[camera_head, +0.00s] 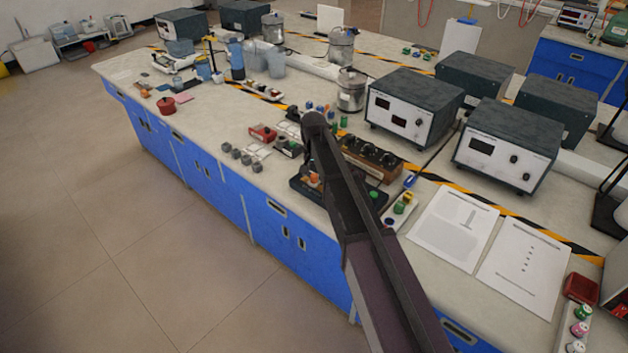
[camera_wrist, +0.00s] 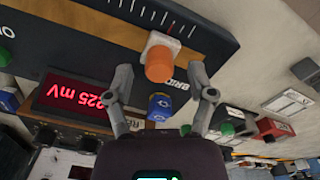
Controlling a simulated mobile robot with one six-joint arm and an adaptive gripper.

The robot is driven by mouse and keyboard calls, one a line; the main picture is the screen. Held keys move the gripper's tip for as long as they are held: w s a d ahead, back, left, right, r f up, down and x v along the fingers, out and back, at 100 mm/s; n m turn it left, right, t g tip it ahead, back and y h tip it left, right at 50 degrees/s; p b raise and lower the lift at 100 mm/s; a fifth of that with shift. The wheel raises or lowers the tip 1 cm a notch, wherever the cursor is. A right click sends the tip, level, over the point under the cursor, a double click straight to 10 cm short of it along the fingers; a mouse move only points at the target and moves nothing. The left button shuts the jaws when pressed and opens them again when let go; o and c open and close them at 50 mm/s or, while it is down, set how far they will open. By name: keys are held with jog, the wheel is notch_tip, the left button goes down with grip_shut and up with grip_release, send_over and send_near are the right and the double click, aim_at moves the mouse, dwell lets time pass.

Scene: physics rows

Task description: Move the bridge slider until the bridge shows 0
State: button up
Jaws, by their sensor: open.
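The bridge (camera_wrist: 70,45) is a dark box with a ruled scale and the letters BRID visible, seen upside down in the wrist view. Its slider has an orange knob (camera_wrist: 159,66) on a pale block. The red display (camera_wrist: 78,97) shows 225 mV, and a finger may hide part of it. My gripper (camera_wrist: 158,76) is open, with a finger on each side of the knob; I cannot tell whether either touches it. In the head view my arm covers much of the bridge (camera_head: 301,191), and my fingers are hidden.
A blue terminal (camera_wrist: 159,107) and a green one (camera_wrist: 6,56) sit on the bridge. A brown box with black knobs (camera_head: 371,156) stands behind it in the head view. A strip of coloured terminals (camera_head: 400,212) and paper sheets (camera_head: 453,227) lie to the right.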

jog(key=shift+f+b, duration=0.3)
jog(key=shift+f, duration=0.2)
grip_shut()
